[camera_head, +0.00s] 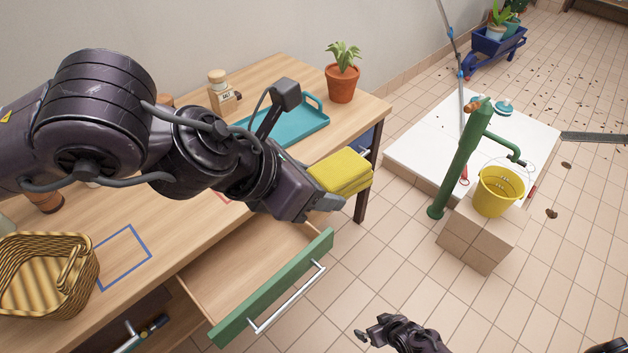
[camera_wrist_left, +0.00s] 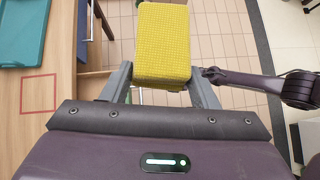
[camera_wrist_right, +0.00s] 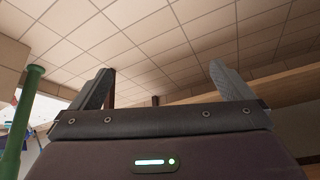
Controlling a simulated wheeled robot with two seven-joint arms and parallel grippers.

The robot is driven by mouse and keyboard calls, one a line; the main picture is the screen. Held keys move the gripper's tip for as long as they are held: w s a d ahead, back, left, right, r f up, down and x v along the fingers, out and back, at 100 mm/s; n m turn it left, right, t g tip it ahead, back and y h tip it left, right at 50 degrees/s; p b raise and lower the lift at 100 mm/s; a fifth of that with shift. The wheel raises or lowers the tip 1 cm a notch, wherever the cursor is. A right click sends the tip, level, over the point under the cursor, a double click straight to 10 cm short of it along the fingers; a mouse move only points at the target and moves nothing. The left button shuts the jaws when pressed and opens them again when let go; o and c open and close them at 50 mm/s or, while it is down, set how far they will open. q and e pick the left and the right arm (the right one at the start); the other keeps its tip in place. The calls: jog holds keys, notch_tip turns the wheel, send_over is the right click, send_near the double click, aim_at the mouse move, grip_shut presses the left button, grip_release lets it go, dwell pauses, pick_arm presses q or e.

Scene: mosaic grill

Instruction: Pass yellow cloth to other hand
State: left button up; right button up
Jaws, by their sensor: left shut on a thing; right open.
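A folded yellow cloth (camera_head: 341,172) is held in the air near the table's right end, above the open drawer's far side. My left gripper (camera_head: 322,201) is shut on it. In the left wrist view the yellow cloth (camera_wrist_left: 162,45) sits between the two fingers of my left gripper (camera_wrist_left: 163,88). My right gripper (camera_head: 368,333) is low at the bottom of the head view, over the floor and well apart from the cloth. In the right wrist view the fingers of my right gripper (camera_wrist_right: 160,85) are spread and empty.
A green-fronted drawer (camera_head: 272,289) stands open from the wooden table (camera_head: 155,262). A wicker basket (camera_head: 78,290), a teal tray (camera_head: 310,124) and a potted plant (camera_head: 341,83) stand on the table. A green pump (camera_head: 461,165) and yellow bucket (camera_head: 497,195) stand at the right.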

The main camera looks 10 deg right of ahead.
jog(key=s+f+g+h, duration=0.1)
jog(key=s+f, duration=0.3)
jog(key=s, duration=0.9)
jog(key=s+a+f+g, duration=0.1)
jog(key=s+f+g, duration=0.2)
jog(key=s, duration=0.9)
jog(key=shift+s+a+f+g+h, duration=0.25)
jog(key=shift+s+f+g+h, duration=0.1)
jog(key=shift+f+h, duration=0.1)
